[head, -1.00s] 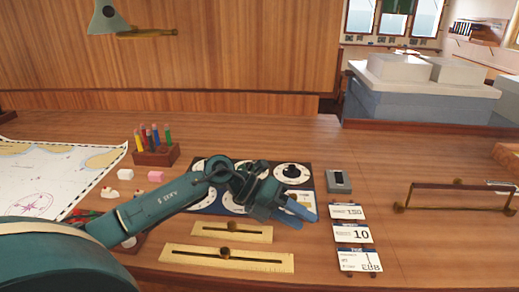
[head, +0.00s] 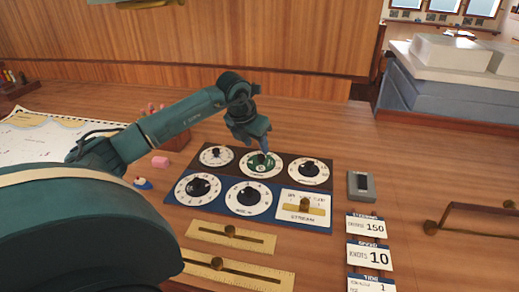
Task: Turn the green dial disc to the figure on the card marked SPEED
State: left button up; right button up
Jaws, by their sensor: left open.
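The dial with the green disc (head: 261,173) is in the back row of the panel, in the middle, with a white ring around it. My left gripper (head: 263,150) is open and points down right at this dial. Its fingertips overlap the dial's far part; I cannot tell whether they touch it. The gripper hides part of the disc, and its setting is too small to read. The card marked SPEED (head: 369,256) lies right of the panel and reads KNOTS 10. My right gripper is not in view.
Other black-knobbed dials (head: 250,197) and a brass slider (head: 304,206) crowd the panel. Cards reading 150 (head: 366,226) and TIDE (head: 371,284) flank the SPEED card. A grey box (head: 361,186) and a brass-ended rail (head: 470,209) stand to the right.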

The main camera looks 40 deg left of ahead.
aim_at(261, 156)
pick_arm(q)
jog(key=x, duration=0.3)
jog(key=shift+w+f, duration=0.2)
jog(key=shift+f, duration=0.15)
jog(key=shift+w+f+p, duration=0.2)
jog(key=shift+f+p, duration=0.1)
jog(key=shift+f, duration=0.1)
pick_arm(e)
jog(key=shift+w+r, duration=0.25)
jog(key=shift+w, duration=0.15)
pick_arm(q)
jog(key=c, duration=0.4)
grip_shut()
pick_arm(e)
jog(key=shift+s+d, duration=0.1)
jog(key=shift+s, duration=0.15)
